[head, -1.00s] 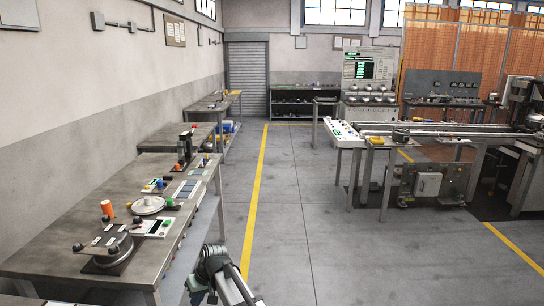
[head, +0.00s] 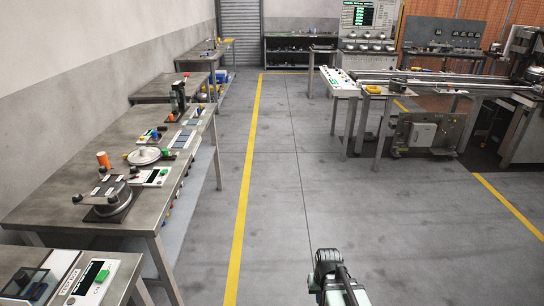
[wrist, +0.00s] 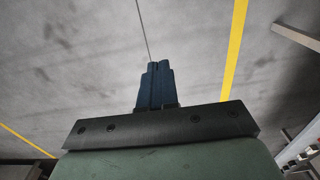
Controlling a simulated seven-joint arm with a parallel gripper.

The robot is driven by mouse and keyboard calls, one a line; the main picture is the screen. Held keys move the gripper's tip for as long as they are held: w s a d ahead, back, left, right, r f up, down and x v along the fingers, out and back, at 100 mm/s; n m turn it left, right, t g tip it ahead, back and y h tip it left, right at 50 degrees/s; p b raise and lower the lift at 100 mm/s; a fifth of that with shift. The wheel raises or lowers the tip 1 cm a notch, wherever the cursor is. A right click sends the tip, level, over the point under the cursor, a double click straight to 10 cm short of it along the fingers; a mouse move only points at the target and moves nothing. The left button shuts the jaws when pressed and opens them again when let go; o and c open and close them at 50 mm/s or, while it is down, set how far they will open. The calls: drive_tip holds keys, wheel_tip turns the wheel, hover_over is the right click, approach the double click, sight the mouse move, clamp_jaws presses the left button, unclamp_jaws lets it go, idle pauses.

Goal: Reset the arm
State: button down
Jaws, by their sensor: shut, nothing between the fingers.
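My gripper (wrist: 158,68) shows in the wrist view, its dark blue fingers together and nothing between them. It points over the grey concrete floor (wrist: 80,50), away from any table. In the head view part of my arm shows at the bottom, right of the middle, over the open floor. The fingers cannot be made out there.
Workbenches (head: 50,211) with instruments line the left wall. A nearer bench with a green-button panel (head: 93,283) stands at bottom left. A conveyor table (head: 440,83) stands at the right. The aisle beside the yellow floor line (head: 245,190) is clear.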

drive_tip(key=s+f+g, duration=0.3)
drive_tip(key=s+f, duration=0.7)
drive_tip(key=s, duration=0.5)
drive_tip(key=s+f+g, duration=0.4)
drive_tip(key=s+f, duration=0.6)
drive_tip(key=s, duration=0.5)
drive_tip(key=shift+s+d+f, duration=0.25)
drive_tip(key=shift+d+f, duration=0.1)
